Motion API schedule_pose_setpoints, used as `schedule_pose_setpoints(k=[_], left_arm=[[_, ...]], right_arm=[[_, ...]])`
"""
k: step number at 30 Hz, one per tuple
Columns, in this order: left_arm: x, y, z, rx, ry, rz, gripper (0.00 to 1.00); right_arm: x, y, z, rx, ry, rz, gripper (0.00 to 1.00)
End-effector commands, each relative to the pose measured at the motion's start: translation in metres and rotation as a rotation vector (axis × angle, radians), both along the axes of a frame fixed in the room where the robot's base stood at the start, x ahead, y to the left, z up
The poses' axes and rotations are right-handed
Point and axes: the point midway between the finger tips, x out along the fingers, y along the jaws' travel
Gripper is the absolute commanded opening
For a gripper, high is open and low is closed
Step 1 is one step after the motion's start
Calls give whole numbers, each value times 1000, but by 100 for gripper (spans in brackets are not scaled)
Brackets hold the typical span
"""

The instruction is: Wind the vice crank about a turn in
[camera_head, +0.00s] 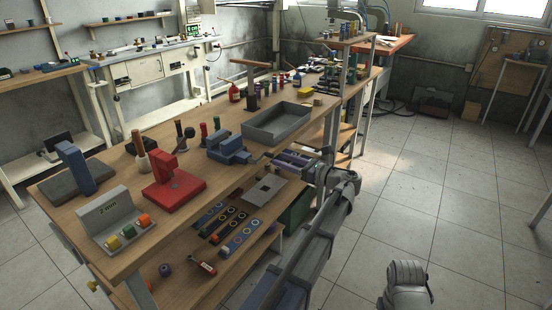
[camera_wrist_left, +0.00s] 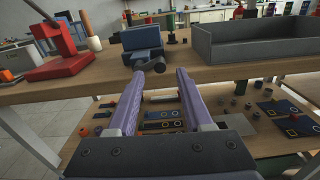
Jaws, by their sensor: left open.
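The blue vice (camera_head: 228,148) stands at the front edge of the wooden bench, left of the grey tray. In the left wrist view the vice (camera_wrist_left: 142,40) is ahead of my fingers, with a dark round part (camera_wrist_left: 155,66), seemingly its crank, facing me at the bench edge. My left gripper (camera_head: 294,160) is in front of the bench edge, to the right of the vice. In the wrist view my left gripper (camera_wrist_left: 159,76) is open, with nothing between its purple fingers; they point toward the crank, apparently short of it. My right gripper is out of view.
The grey tray (camera_head: 277,123) sits right of the vice. A red press (camera_head: 174,182) and a 2 mm block (camera_head: 112,222) stand to the left. The lower shelf (camera_head: 195,272) holds dark plates and small parts. Open floor lies to the right.

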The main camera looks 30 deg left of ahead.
Motion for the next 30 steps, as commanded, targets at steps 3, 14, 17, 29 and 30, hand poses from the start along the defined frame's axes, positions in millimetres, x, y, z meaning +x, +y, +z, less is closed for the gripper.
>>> schedule_pose_setpoints(k=[3,14,17,29,30], left_arm=[[-1,-18,0,0,0,-1,51],[-3,-35,0,0,0,1,51],[-3,-34,0,0,0,1,51],[-16,-43,5,-80,-71,-8,51],[-24,-48,6,-132,-118,-10,51]], right_arm=[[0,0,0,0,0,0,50],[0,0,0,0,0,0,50],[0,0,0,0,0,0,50],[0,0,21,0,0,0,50],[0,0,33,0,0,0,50]])
